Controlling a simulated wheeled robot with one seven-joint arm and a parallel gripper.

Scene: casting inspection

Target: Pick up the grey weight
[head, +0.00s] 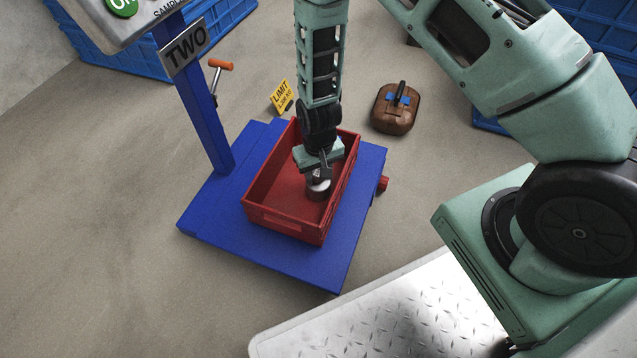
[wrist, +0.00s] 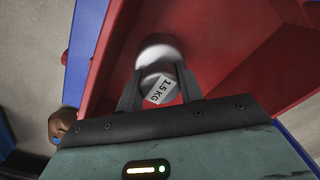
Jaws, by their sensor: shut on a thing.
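The grey weight (head: 318,188) is a small round metal piece inside the red crate (head: 284,222), near its right side. In the wrist view the weight (wrist: 158,55) shows between the two dark fingers, with a white label (wrist: 162,90) reading 1.5 KG. My gripper (head: 320,175) points down into the crate and is shut on the weight's upper part. In the wrist view my gripper (wrist: 158,88) has a finger on each side of it. I cannot tell whether the weight touches the crate floor.
The crate stands on a blue platform scale (head: 215,215) with a post and a sign (head: 186,48) reading TWO. A yellow LIMIT sign (head: 281,96) and a brown object with a dark handle (head: 395,112) stand behind. Blue crates (head: 150,45) line the back. The crate walls surround my gripper.

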